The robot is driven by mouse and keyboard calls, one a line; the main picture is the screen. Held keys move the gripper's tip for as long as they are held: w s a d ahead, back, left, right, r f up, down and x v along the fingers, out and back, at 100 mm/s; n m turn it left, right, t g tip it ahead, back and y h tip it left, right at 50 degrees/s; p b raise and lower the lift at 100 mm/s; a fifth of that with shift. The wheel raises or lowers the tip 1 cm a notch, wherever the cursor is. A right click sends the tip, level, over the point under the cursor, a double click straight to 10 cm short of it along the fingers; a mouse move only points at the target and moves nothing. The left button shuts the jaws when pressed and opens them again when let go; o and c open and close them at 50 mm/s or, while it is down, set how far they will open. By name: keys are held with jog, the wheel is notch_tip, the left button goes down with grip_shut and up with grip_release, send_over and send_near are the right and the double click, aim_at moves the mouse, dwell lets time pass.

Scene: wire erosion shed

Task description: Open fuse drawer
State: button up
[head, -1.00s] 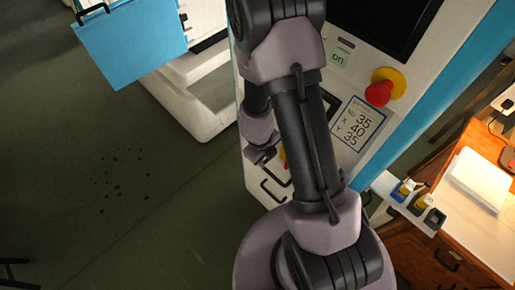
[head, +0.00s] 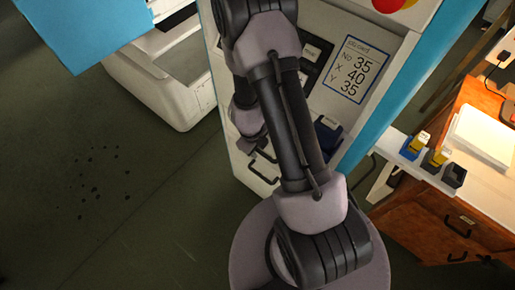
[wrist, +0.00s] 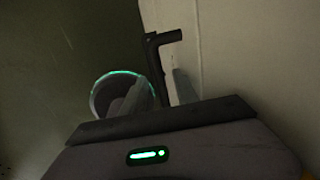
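The white machine cabinet (head: 240,152) has a black bar handle (head: 262,172) low on its front. No drawer label is legible, and I see no clear gap around a drawer there. My gripper (head: 258,150) is low at this front, just above the handle in the head view. In the wrist view a black bent handle (wrist: 158,60) stands out from the pale panel, just beyond the gripper body. A grey finger-like part (wrist: 183,87) is close on its right. The gripper body hides most of the fingers, so their gap and any contact with the handle are unclear.
A card with numbers (head: 352,70) and a dark blue object (head: 327,132) are on the machine front. A wooden cabinet (head: 450,225) stands at right, with a small shelf holding several blocks (head: 437,158). Dark floor (head: 110,215) at left is mostly open.

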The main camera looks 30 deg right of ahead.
jog(key=shift+c, duration=0.3)
grip_shut()
dwell(1.1)
